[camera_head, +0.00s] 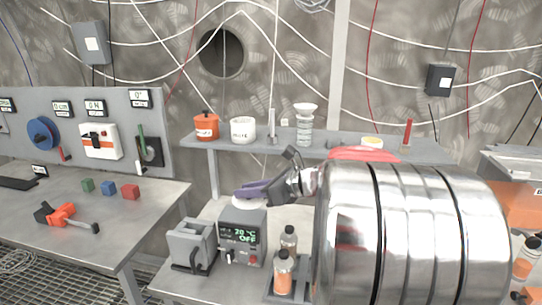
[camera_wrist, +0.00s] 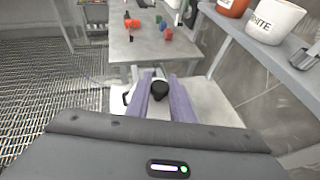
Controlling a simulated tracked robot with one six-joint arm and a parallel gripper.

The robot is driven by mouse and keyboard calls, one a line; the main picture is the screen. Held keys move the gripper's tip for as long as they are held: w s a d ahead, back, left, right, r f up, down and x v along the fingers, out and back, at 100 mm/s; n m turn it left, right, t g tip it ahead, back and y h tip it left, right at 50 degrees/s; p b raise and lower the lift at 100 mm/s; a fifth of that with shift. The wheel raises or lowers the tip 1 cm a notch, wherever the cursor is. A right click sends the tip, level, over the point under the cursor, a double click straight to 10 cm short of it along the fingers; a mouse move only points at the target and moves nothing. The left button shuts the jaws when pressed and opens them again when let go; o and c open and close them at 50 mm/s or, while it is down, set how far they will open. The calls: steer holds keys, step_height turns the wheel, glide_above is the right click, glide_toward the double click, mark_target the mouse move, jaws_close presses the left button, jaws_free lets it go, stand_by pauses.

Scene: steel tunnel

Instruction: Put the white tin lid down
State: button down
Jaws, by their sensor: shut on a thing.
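My gripper (camera_head: 250,190), with purple fingers, is shut on the black knob of the white tin lid (camera_wrist: 159,89). In the wrist view the knob sits between the two fingers and most of the lid is hidden. In the head view a white round edge, which looks like the lid (camera_head: 248,204), shows just under the fingers, over the grey heater box (camera_head: 241,240). I cannot tell whether it touches the box. The open white tin (camera_head: 242,130) stands on the shelf, and it also shows in the wrist view (camera_wrist: 274,20).
An orange lidded tin (camera_head: 206,127), a glass funnel piece (camera_head: 304,122) and other items stand on the shelf (camera_head: 350,151). A grey holder (camera_head: 191,247) and bottles (camera_head: 283,272) flank the heater box. Coloured cubes (camera_head: 108,188) and an orange tool (camera_head: 62,215) lie on the left table.

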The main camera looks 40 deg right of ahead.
steer(key=w+a+f+n+g+y, duration=0.1)
steer(key=a+f+n+g+y, duration=0.1)
steer(key=a+f, duration=1)
steer(key=a+f+n+g+y, duration=0.2)
steer(key=a+f+n+y, duration=0.2)
steer(key=a+f, duration=0.8)
step_height(320, 180, down, 7)
steer(key=shift+w+a+n, duration=0.4)
steer(key=shift+n, duration=0.1)
steer(key=shift+g, duration=0.4)
